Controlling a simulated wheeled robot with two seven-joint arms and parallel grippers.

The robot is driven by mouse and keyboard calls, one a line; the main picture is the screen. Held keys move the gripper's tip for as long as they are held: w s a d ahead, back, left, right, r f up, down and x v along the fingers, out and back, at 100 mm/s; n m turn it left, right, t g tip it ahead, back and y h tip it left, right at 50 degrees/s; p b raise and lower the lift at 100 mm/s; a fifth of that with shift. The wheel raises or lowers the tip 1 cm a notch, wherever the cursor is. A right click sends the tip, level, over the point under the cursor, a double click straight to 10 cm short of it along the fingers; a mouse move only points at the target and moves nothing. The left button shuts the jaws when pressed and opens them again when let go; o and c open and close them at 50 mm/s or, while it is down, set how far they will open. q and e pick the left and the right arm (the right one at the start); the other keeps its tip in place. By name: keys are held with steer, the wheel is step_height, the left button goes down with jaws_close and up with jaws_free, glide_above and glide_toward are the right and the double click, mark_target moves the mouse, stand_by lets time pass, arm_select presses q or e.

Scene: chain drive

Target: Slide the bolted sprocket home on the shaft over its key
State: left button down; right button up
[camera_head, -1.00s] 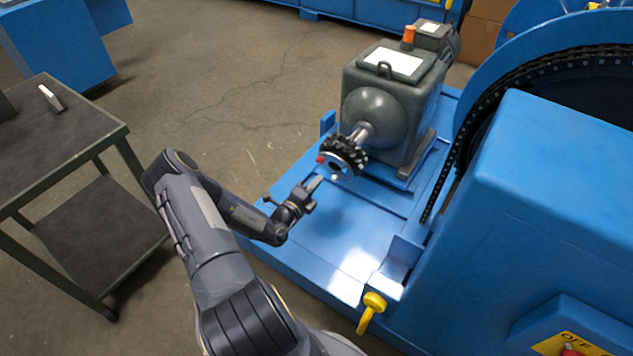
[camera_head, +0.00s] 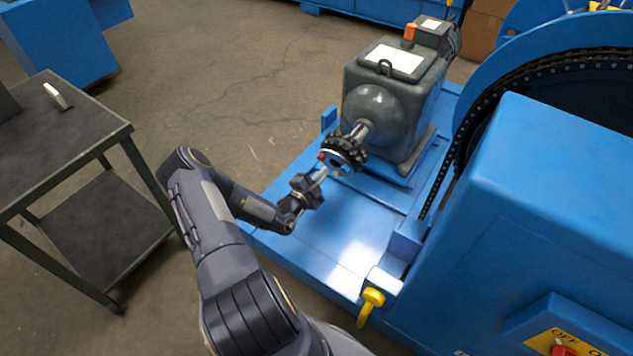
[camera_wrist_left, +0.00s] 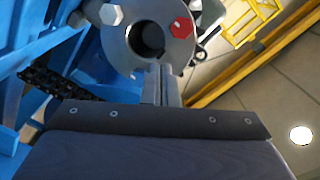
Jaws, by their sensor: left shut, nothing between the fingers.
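The dark toothed sprocket (camera_head: 345,152) sits around the end of the motor unit's shaft (camera_head: 358,134). In the left wrist view the sprocket's grey hub face (camera_wrist_left: 120,42) shows a dark central bore (camera_wrist_left: 148,38), a red bolt head (camera_wrist_left: 181,28) and a pale bolt head (camera_wrist_left: 111,14). My left gripper (camera_head: 321,174) is shut and empty, its fingertips close to the hub's near face. In the wrist view its fingers (camera_wrist_left: 160,75) overlap the hub's lower edge; I cannot tell whether they touch it. The key is not distinguishable. My right gripper is not in view.
The grey motor unit (camera_head: 388,100) stands on the blue base plate (camera_head: 325,232). A large blue housing (camera_head: 540,220) with a chain (camera_head: 466,140) stands at right. A yellow hook-shaped part (camera_head: 370,305) is at the plate's front. A dark cart (camera_head: 70,150) stands at left.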

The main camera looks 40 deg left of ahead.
arm_select(q)
steer(key=shift+w+a, duration=0.1)
steer(key=shift+w, duration=0.95)
steer(key=shift+w+a+b, duration=0.15)
steer(key=shift+w+b, duration=0.4)
steer(key=shift+w, duration=0.75)
steer(key=shift+w+a+b, duration=0.15)
steer(key=shift+w+b, duration=0.35)
steer(key=shift+w, duration=0.75)
steer(key=shift+w+r, duration=0.15)
steer(key=s+d+p, duration=0.1)
steer(key=s+p, duration=0.2)
steer(key=s, duration=0.7)
steer(key=shift+s+p, duration=0.2)
steer(key=shift+p, duration=0.15)
steer(key=shift+d, duration=0.1)
